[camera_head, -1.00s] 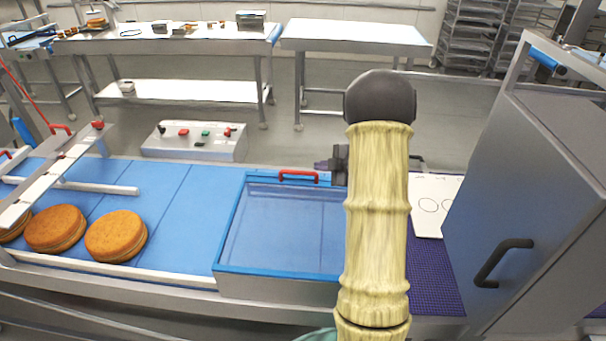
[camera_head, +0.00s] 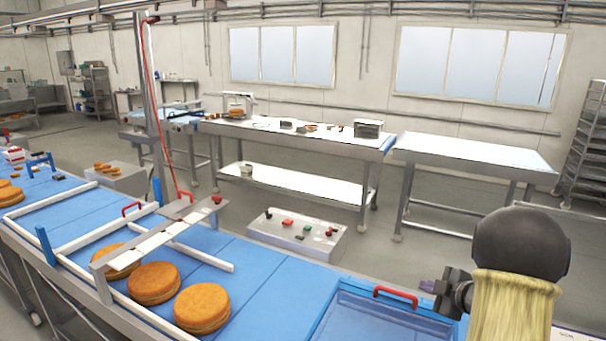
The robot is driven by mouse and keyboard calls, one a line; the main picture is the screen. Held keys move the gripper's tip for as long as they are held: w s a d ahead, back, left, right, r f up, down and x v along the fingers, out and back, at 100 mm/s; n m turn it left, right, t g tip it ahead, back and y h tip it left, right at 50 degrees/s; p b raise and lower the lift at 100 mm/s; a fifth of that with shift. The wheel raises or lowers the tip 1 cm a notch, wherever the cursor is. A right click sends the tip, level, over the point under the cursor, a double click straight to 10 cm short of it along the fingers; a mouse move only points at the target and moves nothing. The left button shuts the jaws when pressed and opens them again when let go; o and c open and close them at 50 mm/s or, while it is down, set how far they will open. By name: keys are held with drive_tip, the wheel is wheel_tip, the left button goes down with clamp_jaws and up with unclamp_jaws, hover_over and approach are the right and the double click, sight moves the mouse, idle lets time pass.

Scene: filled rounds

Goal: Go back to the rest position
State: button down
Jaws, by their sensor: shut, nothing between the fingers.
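My arm shows at the lower right, with a pale yellow sleeve and a dark rounded joint. My gripper (camera_head: 430,287), small and dark with a purplish tip, shows just left of that joint, partly hidden by the arm. It points left, is shut and holds nothing. It appears above the far right part of the blue-rimmed tray section, near its red handle (camera_head: 395,295).
The blue conveyor (camera_head: 262,272) carries several round cakes (camera_head: 202,307) between white rails, with a metal bridge (camera_head: 160,238) across it. A control box (camera_head: 298,235) with buttons stands behind it. Steel tables (camera_head: 470,155) stand farther back, with open floor between.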

drive_tip(key=s+a+f+m+g+h, duration=0.1)
drive_tip(key=s+a+m+g, duration=0.3)
drive_tip(key=s+a+m, duration=0.4)
drive_tip(key=s+a+f+m+g+h, duration=0.2)
drive_tip(key=s+a+m, duration=0.6)
drive_tip(key=s, duration=0.4)
drive_tip(key=a+g+h, duration=0.1)
drive_tip(key=g, duration=0.1)
drive_tip(key=shift+s+a+g, duration=0.15)
drive_tip(key=shift+s+g, duration=0.15)
drive_tip(key=shift+g, duration=0.1)
drive_tip(key=shift+s, duration=0.1)
